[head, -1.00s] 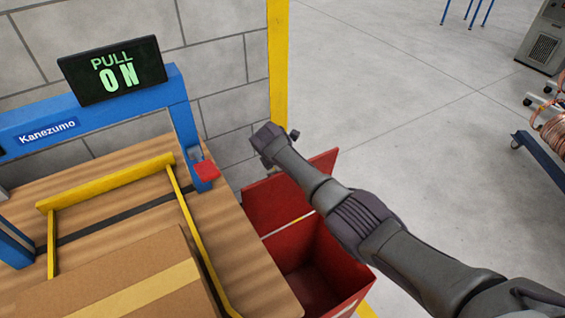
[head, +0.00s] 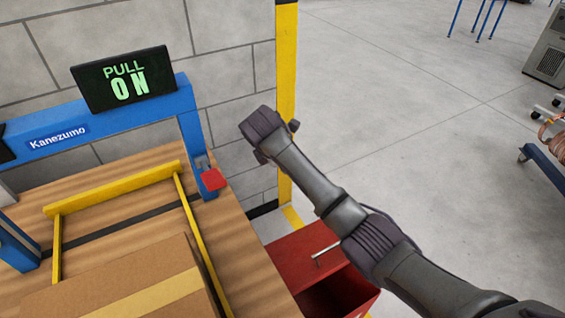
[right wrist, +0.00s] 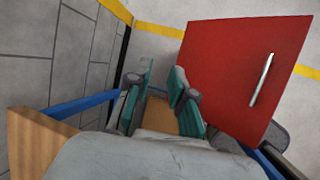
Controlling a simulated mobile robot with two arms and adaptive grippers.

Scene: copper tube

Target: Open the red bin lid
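The red bin (head: 362,297) stands on the floor right of the wooden table, partly behind my right arm. Its red lid (head: 288,252), with a silver handle (head: 325,250), is tilted partly open, and a dark strip of the interior shows in front of it. The lid (right wrist: 225,75) and handle (right wrist: 262,80) also show in the right wrist view, right of the fingers. My right gripper (right wrist: 162,72) is open, with a gap between its teal fingers and nothing held. In the head view its fingers are mostly hidden. My left gripper is out of view.
The wooden table (head: 245,262) carries a cardboard box (head: 110,280), a yellow guide frame (head: 115,190) and a blue frame (head: 190,130) with a PULL ON display (head: 124,80). A yellow post (head: 286,90) stands at the wall corner.

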